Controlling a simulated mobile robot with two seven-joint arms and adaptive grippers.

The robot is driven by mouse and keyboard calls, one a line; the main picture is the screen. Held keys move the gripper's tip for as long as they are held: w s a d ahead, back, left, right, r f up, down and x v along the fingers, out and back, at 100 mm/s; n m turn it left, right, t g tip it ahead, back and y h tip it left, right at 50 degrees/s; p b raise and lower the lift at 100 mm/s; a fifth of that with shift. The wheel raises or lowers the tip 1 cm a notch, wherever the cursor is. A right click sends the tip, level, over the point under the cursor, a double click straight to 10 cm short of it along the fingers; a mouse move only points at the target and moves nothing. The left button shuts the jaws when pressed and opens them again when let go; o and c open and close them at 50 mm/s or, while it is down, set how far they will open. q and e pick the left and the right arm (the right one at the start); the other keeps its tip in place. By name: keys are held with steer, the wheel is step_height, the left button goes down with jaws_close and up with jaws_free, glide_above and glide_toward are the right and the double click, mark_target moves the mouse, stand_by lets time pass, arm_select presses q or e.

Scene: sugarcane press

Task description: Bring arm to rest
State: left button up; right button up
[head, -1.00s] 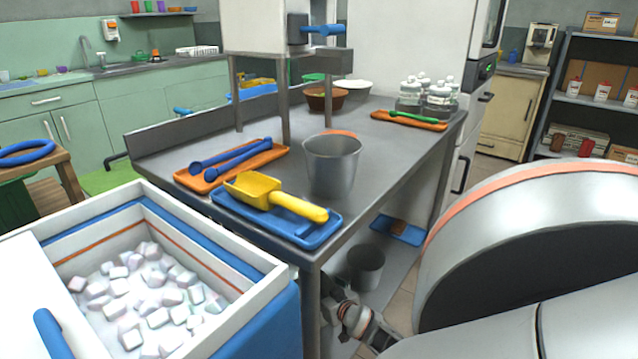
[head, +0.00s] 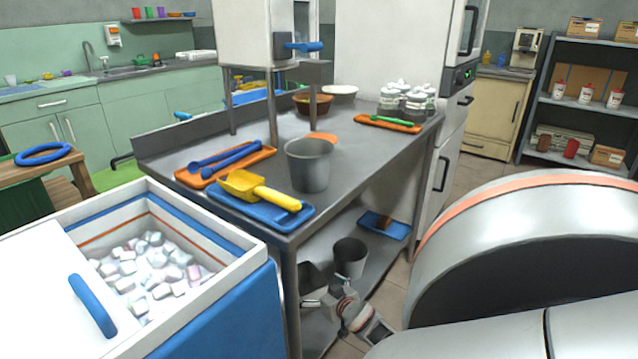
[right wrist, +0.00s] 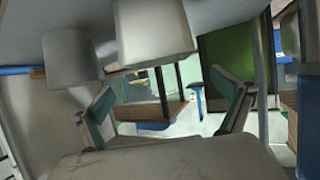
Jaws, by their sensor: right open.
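My right gripper (head: 325,302) is low beside the steel table's front leg, near the lower shelf. In the right wrist view its two fingers (right wrist: 165,112) stand wide apart with nothing held between them. My right forearm runs from it toward the bottom right in the head view. My left gripper does not show.
A steel table (head: 365,165) holds a grey bucket (head: 308,168), a yellow scoop (head: 258,190) on a blue tray (head: 285,218), and blue tongs (head: 225,160). Another bucket (head: 350,257) stands on the lower shelf. An ice chest (head: 215,318) with a partly open lid stands left.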

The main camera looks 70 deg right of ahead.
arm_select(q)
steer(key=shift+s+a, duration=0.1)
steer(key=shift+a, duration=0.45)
arm_select(e)
steer(key=shift+s+a+r, duration=0.1)
steer(key=shift+s+a, duration=0.05)
steer(key=shift+s, duration=0.15)
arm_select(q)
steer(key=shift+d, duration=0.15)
